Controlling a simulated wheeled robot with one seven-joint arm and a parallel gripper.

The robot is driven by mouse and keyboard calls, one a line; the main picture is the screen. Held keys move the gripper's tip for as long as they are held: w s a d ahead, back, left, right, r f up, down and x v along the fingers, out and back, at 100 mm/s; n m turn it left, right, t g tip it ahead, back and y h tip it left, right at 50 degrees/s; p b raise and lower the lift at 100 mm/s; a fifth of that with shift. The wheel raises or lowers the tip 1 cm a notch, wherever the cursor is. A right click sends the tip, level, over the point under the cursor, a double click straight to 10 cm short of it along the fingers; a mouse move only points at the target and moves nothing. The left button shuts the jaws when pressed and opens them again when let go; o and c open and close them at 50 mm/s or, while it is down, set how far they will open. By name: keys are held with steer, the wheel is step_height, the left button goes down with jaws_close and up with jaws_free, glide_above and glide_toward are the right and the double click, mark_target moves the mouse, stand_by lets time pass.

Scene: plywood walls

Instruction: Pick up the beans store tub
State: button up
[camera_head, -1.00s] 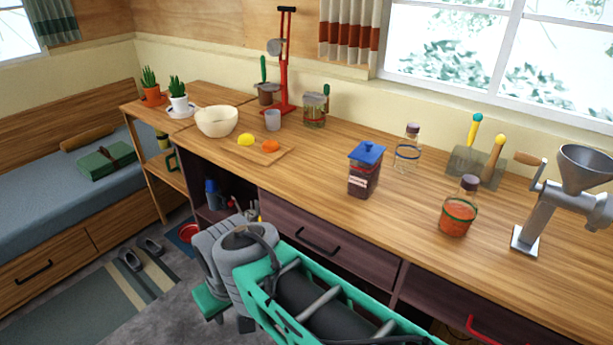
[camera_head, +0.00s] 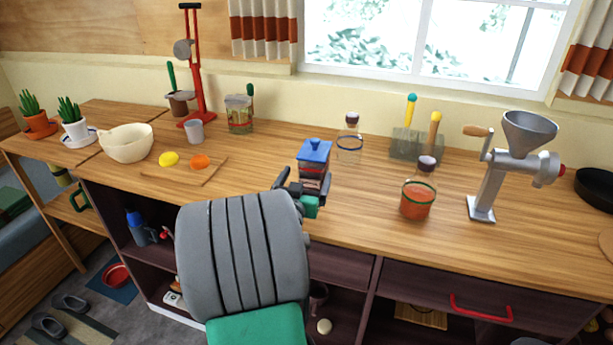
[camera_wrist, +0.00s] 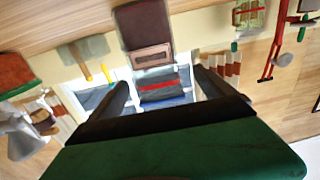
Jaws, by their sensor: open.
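The tub with a blue lid (camera_head: 313,153), dark contents and a small label stands upright on the wooden worktop; I take it as the beans store tub, though the label is unreadable. In the wrist view the tub (camera_wrist: 141,25) shows upside down at top centre, its lid lower in the picture. My gripper (camera_head: 304,183) is in front of the tub in the head view, hiding its lower part. Its two dark fingers are open, one toward each side of the tub. In the wrist view my gripper (camera_wrist: 161,80) has the tub's lid end showing between the fingers; contact is not visible.
A glass jar (camera_head: 350,147) stands behind right, and an orange-filled jar (camera_head: 417,200) and a metal grinder (camera_head: 487,190) farther right. A cutting board (camera_head: 205,174) with lemon and orange lies left. The worktop right beside the tub is clear.

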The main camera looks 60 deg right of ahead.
steer(key=p+x, duration=0.1)
steer(key=x, duration=0.1)
steer(key=p+x, duration=0.1)
steer(key=x, duration=0.2)
steer(key=p+x, duration=0.1)
steer(key=x, duration=0.1)
steer(key=shift+s+d+r, duration=0.1)
steer(key=shift+s+d, duration=0.15)
steer(key=shift+d, duration=0.2)
steer(key=shift+a, duration=0.1)
jaws_close()
steer(key=shift+r, duration=0.1)
stand_by(0.4)
